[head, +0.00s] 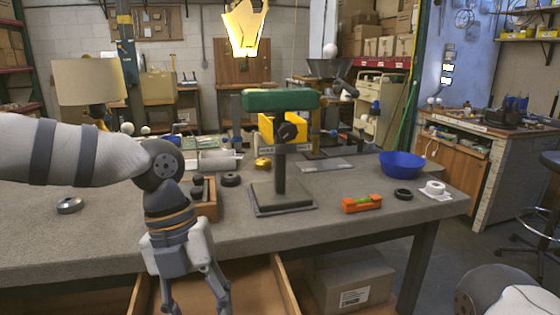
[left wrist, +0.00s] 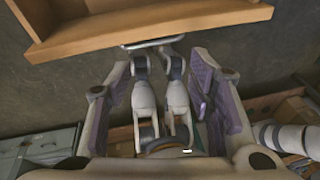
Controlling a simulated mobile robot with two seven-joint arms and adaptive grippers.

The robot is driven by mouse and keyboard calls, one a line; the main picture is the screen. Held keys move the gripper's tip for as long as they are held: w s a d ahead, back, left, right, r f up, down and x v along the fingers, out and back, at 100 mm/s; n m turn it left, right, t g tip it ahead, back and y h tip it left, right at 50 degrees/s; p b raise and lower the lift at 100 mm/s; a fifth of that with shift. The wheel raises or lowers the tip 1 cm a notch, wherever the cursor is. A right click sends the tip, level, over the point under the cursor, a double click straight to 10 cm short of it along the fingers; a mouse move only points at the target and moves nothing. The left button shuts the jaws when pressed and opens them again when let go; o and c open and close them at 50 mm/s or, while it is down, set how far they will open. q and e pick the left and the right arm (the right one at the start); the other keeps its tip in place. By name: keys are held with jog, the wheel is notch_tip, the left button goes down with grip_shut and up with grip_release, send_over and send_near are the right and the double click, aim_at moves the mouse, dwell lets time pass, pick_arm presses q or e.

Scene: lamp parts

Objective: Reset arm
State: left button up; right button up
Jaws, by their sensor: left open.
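My left gripper (head: 196,300) hangs down in front of the table's front edge, by the open wooden drawer (head: 270,290). Its fingers are spread and nothing shows between them in the head view; their tips reach the bottom of the picture. In the left wrist view the gripper (left wrist: 165,85) shows purple finger pads on both sides, wide apart. The wooden front (left wrist: 150,22) with a metal handle (left wrist: 152,42) lies beyond the fingers. Part of my right arm shows at the lower right of the head view; its gripper is out of view.
On the grey table (head: 110,235) stand a green-topped stand (head: 280,100), an orange level (head: 362,203), a blue bowl (head: 402,165) and a wooden box (head: 207,205). A lamp with a beige shade (head: 90,82) is at the left. A cardboard box (head: 350,280) sits below the table.

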pick_arm(q)
jog(key=s+d+f+n, duration=0.1)
jog(key=f, duration=0.1)
jog(key=s+d+f+n, duration=0.1)
jog(key=s+f, duration=0.1)
jog(key=s+d+f+n+g, duration=0.1)
jog(key=f, duration=0.1)
jog(key=shift+s+f+n+h, duration=0.2)
jog(key=shift+f+n+h, duration=0.05)
jog(key=shift+n+h, duration=0.15)
jog(key=s+f+n+h+p, duration=0.1)
jog(key=s+f+n+h, duration=0.1)
jog(key=s+f+n, duration=1.55)
jog(key=s+a+f+n+t+y, duration=0.1)
jog(key=s+a+n+y, duration=0.4)
jog(key=s+a+n, duration=0.7)
jog(key=shift+s+a+f+n+p, duration=0.15)
jog(key=shift+a+f+n+p, duration=0.2)
jog(key=shift+a+n, duration=0.65)
pick_arm(e)
jog(key=shift+w+r+t, duration=0.25)
jog(key=shift+w+r, duration=0.15)
jog(key=shift+r, duration=0.15)
jog(key=shift+w+r+t, duration=0.25)
jog(key=shift+w+r, duration=0.1)
jog(key=shift+r, duration=0.2)
pick_arm(q)
jog(key=shift+c, duration=0.6)
